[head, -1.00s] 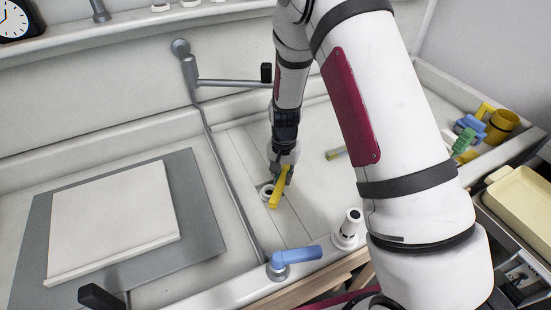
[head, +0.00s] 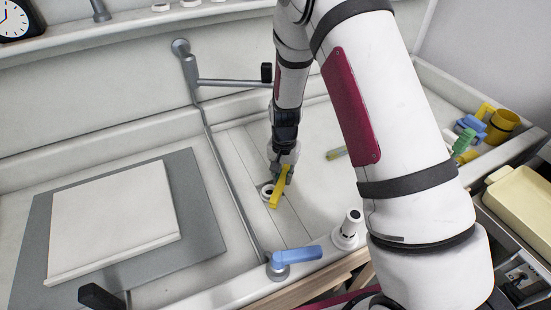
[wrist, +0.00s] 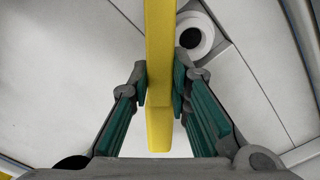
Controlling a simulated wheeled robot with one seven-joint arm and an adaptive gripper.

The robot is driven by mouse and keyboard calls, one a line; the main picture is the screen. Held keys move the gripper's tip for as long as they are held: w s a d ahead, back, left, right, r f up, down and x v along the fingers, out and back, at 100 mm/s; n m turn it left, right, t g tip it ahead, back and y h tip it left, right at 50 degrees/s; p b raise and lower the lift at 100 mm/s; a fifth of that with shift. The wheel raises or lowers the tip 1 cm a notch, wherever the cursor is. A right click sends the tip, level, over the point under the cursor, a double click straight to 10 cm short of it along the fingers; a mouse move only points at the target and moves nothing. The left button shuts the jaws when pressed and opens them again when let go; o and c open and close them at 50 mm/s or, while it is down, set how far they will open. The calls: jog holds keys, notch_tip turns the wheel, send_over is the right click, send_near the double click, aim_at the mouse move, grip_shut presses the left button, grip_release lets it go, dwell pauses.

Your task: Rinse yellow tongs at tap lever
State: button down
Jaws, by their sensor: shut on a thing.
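My gripper (head: 283,170) is shut on the yellow tongs (head: 280,187); in the wrist view the tongs (wrist: 160,70) run lengthwise between its two green-padded fingers (wrist: 160,90). In the head view the tongs are in front of the round drain (head: 267,191) in the sink floor and hide part of it. The drain shows in the wrist view (wrist: 197,38) just right of the tongs. I cannot tell how high the tongs are. A blue lever (head: 295,256) sits on the sink's front rim. A grey pipe with a spout (head: 232,83) is on the back wall. No water shows.
A white board (head: 112,220) lies on a grey mat (head: 203,235) at the left. A yellow mug (head: 503,126) with blue and green items beside it stands at the far right, above a cream tray (head: 524,205). A white knob (head: 351,223) stands on the front rim.

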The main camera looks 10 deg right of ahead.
jog(key=s+r+p, duration=0.4)
jog(key=s, duration=0.1)
jog(key=shift+a, duration=0.15)
dwell(0.3)
jog(key=shift+r, duration=0.1)
dwell(0.4)
notch_tip(320, 180, up, 14)
jog(key=r+p, duration=0.1)
jog(key=p, duration=0.2)
jog(key=w+d+f+n+b, duration=0.2)
jog(key=w+d+f+n, duration=0.1)
jog(key=w+f+n, duration=0.2)
jog(key=shift+w+d+n+b, duration=0.3)
jog(key=shift+w+n+b, duration=0.1)
jog(key=shift+w+n, duration=0.45)
